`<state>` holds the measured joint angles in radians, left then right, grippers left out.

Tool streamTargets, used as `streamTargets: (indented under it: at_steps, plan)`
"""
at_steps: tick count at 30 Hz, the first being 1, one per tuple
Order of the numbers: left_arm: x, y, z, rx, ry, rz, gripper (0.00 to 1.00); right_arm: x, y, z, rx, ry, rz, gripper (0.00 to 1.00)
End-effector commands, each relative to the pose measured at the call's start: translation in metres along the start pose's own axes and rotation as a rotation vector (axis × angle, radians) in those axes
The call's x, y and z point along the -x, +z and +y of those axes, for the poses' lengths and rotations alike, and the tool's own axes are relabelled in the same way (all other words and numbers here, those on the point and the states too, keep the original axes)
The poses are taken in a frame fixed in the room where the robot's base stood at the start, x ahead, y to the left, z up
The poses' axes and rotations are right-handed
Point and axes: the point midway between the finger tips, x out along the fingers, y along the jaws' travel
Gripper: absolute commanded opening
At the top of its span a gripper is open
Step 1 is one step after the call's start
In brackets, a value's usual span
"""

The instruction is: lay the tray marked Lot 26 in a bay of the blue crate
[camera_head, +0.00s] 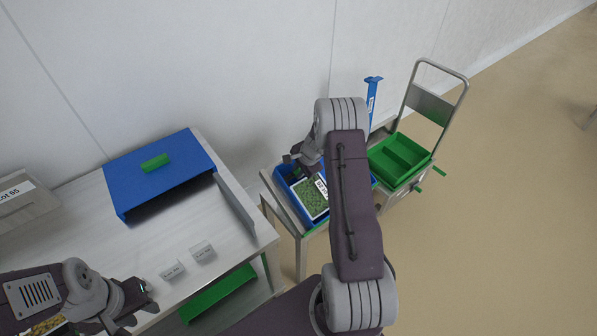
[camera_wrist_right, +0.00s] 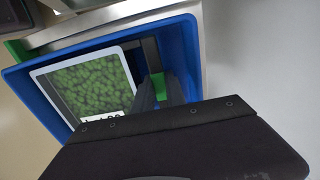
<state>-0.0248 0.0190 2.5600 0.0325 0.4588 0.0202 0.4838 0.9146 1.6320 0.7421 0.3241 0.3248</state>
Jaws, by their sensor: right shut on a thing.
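The tray (camera_head: 313,199) has a white rim, green contents and a white label. In the right wrist view the tray (camera_wrist_right: 85,84) lies within the outline of the blue crate (camera_wrist_right: 187,42), with its label partly hidden; I cannot tell whether it rests on the crate floor. In the head view the crate (camera_head: 283,186) stands on a small table, partly behind my right arm. My right gripper (camera_head: 297,160) is shut at the tray's edge, its fingers (camera_wrist_right: 158,92) reaching into the crate. My left gripper (camera_head: 146,294) is over the near left of the workbench, its jaws unclear.
The blue sealer (camera_head: 196,152) with a green handle stands on the steel workbench (camera_head: 236,240). Two small label blocks (camera_head: 187,260) are near the bench's front. A green divided crate (camera_head: 391,167) sits on a trolley to the right. Floor at right is free.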

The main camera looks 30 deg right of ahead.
Motion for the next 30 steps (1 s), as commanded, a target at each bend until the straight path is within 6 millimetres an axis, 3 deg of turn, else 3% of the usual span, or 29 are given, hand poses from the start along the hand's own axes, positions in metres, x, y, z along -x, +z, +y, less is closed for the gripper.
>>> streamTargets:
  at_steps: [8,9,11,17,19,26,30]
  plan:
    - [0.000,0.000,0.000,0.000,0.000,0.000,0.36,0.000,0.000,0.000,0.000,-0.001,0.000,0.00]
    - [0.000,0.000,0.000,0.000,0.000,0.000,0.36,0.000,0.000,0.000,0.000,-0.001,0.000,0.27]
    - [0.000,0.000,0.000,0.000,0.000,0.000,0.36,0.000,0.000,0.000,0.000,-0.001,0.000,0.41]
    - [-0.001,0.000,0.000,0.000,0.000,0.000,0.36,0.000,0.000,0.000,0.000,0.000,0.000,0.41]
    - [-0.001,0.000,0.000,0.000,0.000,0.000,0.36,0.000,0.000,0.000,0.000,0.000,0.000,0.27]
    - [0.000,0.000,0.000,0.000,0.000,0.000,0.36,0.000,0.000,0.000,0.000,0.000,0.000,0.27]
    - [0.005,-0.001,0.000,0.000,0.000,0.000,0.36,0.010,0.000,-0.001,0.000,-0.001,0.001,0.27]
